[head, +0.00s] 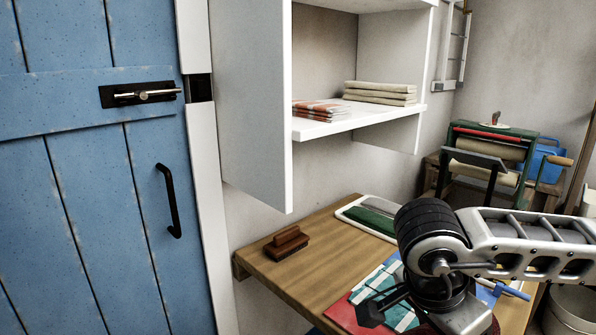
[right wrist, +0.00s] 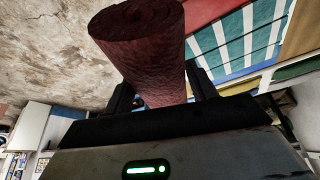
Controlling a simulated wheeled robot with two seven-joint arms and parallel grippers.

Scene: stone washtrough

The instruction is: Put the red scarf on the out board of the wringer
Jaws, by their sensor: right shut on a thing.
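My right gripper (right wrist: 162,88) is shut on a dark red rolled cloth, which I take to be the red scarf (right wrist: 140,45). The roll sticks out beyond the fingers in the right wrist view. In the head view my right arm comes in from the right over the table, and only a dark red bit shows at the bottom edge. The wringer (head: 528,150) stands at the back right, with a green frame and pale rollers. A dark board (head: 474,158) slants from its near side; I cannot tell whether this is the out board. My left gripper is not in view.
The wooden table (head: 315,235) carries a brown brush (head: 286,243), a white tray (head: 352,202) with green and grey cloths, and a teal-striped cloth (head: 375,287). A wall shelf (head: 335,125) holds folded cloths. A blue door (head: 90,220) is at left.

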